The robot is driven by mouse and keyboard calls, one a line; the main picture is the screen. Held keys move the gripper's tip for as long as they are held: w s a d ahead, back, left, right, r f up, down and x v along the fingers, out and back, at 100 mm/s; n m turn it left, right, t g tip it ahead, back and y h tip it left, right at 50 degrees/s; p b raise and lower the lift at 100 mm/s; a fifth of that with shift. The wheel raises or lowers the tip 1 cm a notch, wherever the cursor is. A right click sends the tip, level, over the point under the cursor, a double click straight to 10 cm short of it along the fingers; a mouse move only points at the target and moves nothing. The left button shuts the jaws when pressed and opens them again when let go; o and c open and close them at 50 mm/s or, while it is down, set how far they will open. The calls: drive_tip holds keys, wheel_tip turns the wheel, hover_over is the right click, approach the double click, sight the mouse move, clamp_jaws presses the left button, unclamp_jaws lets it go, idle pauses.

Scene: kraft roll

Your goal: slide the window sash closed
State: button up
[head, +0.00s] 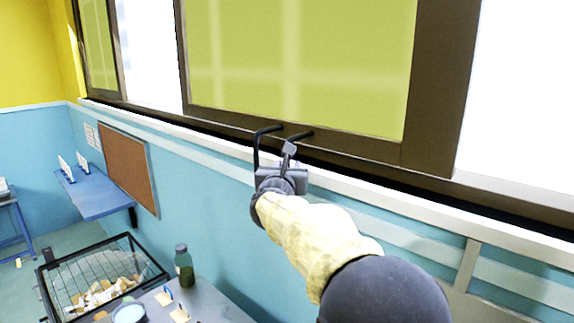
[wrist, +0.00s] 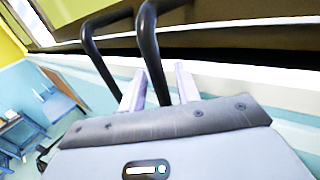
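The window sash (head: 300,121) is a dark brown frame around a yellow-green pane (head: 300,60). A black bent-bar handle (head: 268,130) stands out from its lower rail. In the wrist view the handle (wrist: 148,45) shows two bars coming down from the frame. My gripper (head: 288,150) is at the handle, just below the rail. In the wrist view its two pale fingers (wrist: 160,85) are apart. The right bar passes between them, with narrow gaps seeming to show at its sides. The left bar passes outside the left finger. The bars' lower ends are hidden behind the gripper body.
A bright white opening (head: 520,100) lies right of the sash, and another left of it. A white sill (head: 400,200) runs beneath. Below left are a blue shelf (head: 98,193), a wire basket (head: 75,268), a dark bottle (head: 184,268) and a grey table (head: 215,300).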

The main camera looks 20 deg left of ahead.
clamp_jaws()
idle(1.4)
